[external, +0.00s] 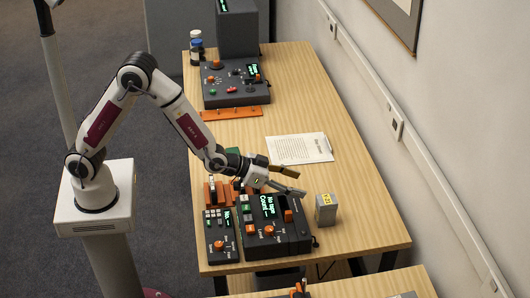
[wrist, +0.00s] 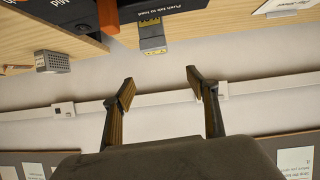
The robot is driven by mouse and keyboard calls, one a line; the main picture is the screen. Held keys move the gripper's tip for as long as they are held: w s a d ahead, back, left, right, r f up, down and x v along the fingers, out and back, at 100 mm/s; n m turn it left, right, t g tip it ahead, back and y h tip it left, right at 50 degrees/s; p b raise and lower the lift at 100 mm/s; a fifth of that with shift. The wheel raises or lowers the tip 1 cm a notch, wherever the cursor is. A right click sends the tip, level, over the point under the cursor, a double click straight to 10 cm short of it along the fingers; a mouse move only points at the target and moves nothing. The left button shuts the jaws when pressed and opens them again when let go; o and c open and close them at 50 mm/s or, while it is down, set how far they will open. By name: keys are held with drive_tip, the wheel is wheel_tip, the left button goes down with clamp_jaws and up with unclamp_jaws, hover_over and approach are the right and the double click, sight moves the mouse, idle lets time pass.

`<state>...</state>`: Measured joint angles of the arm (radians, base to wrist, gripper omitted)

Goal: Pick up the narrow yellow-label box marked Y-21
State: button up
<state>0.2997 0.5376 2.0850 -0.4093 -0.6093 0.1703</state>
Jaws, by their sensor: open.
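The narrow grey box with a yellow label reading Y-21 (external: 326,214) stands upright on the table, right of the dark control unit and near the right edge. My gripper (external: 301,183) is open and empty, above and to the left of the box in the external view. In the wrist view its two fingers (wrist: 162,85) are spread apart with nothing between them. That view shows a small grey box (wrist: 55,62) at upper left and a grey, yellow-marked piece (wrist: 152,37) at top centre.
The dark control unit (external: 265,230) with a lit screen stands close below my gripper, beside a smaller keypad unit (external: 219,236). A paper sheet (external: 299,148) lies farther back. The wall (external: 430,150) runs along the right.

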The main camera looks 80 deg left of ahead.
drive_tip(key=t, duration=0.1)
approach(325, 199)
drive_tip(key=shift+w+f+y, duration=0.3)
drive_tip(key=shift+w, duration=0.25)
drive_tip(key=shift+w, duration=0.15)
drive_tip(key=shift+x, duration=1.15)
drive_tip(key=shift+f, duration=0.1)
drive_tip(key=shift+d+x, duration=0.15)
drive_tip(key=shift+x, duration=1.15)
drive_tip(key=shift+d+x, duration=0.15)
drive_tip(key=shift+x, duration=1.1)
clamp_jaws()
